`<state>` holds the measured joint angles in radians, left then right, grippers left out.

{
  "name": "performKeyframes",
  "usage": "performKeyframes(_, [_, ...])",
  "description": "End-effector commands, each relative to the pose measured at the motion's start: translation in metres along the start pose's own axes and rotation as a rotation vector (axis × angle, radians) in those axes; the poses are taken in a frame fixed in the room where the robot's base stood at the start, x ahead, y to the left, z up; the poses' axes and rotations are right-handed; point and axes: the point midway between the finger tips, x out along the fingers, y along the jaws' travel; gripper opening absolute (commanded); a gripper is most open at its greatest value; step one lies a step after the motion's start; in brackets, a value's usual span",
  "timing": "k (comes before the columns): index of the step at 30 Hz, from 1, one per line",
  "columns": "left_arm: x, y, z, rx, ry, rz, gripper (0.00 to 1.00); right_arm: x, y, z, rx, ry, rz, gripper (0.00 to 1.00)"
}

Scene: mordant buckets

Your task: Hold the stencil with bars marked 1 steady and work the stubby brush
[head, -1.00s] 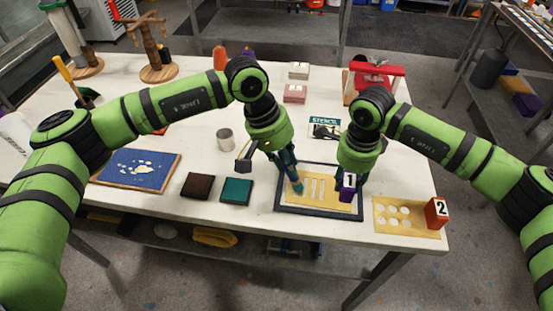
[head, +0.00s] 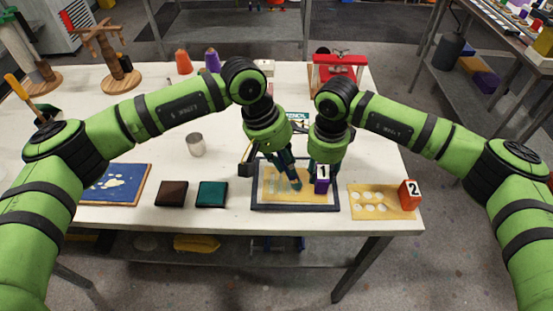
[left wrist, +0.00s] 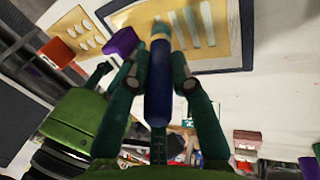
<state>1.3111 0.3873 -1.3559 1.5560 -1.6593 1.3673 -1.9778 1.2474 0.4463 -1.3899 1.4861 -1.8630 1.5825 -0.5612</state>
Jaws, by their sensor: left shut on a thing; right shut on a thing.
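The yellow stencil with bars (head: 264,198) lies flat inside a dark-rimmed frame (head: 297,208) on the table. Its purple block marked 1 (head: 322,182) stands at its right end; my right gripper (head: 322,168) is shut on it, fingers partly hidden. My left gripper (head: 292,180) is shut on the stubby brush, whose dark blue handle (left wrist: 158,95) shows between the fingers in the left wrist view. The brush points down at the stencil, right of two visible bars, which look pale greenish in the head view. Whether its bristles touch is unclear.
Right of the frame lies a second yellow stencil (head: 368,209) with round holes and a red block marked 2 (head: 410,194). To the left are a teal pad (head: 211,194), a brown pad (head: 171,194), a blue board (head: 122,184) and a metal cup (head: 196,145).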

Motion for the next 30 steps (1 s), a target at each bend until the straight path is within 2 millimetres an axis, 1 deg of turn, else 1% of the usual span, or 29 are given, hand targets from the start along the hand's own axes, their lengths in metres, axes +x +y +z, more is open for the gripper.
performKeyframes(1, [0.002, 0.005, 0.000, 0.000, 0.001, 0.000, 0.00, 0.001, 0.000, 0.000, 0.000, 0.001, 0.000, 0.03])
performKeyframes(4, [0.004, 0.011, 0.001, 0.000, 0.001, 0.000, 0.00, 0.001, 0.000, 0.000, 0.001, 0.001, 0.000, 0.03])
performKeyframes(10, [0.005, 0.010, 0.000, -0.002, 0.001, 0.000, 0.00, 0.001, 0.000, 0.000, 0.001, 0.001, 0.000, 0.03])
performKeyframes(14, [0.003, 0.003, -0.001, -0.003, 0.001, 0.000, 0.00, 0.001, 0.000, -0.001, 0.001, 0.001, 0.000, 0.03])
performKeyframes(21, [-0.004, -0.017, -0.002, -0.003, 0.000, -0.001, 0.00, 0.001, 0.000, -0.001, 0.001, 0.001, -0.001, 0.03])
performKeyframes(30, [-0.008, -0.028, -0.002, -0.002, 0.000, -0.002, 0.00, 0.000, 0.000, -0.001, 0.001, 0.001, -0.001, 0.03])
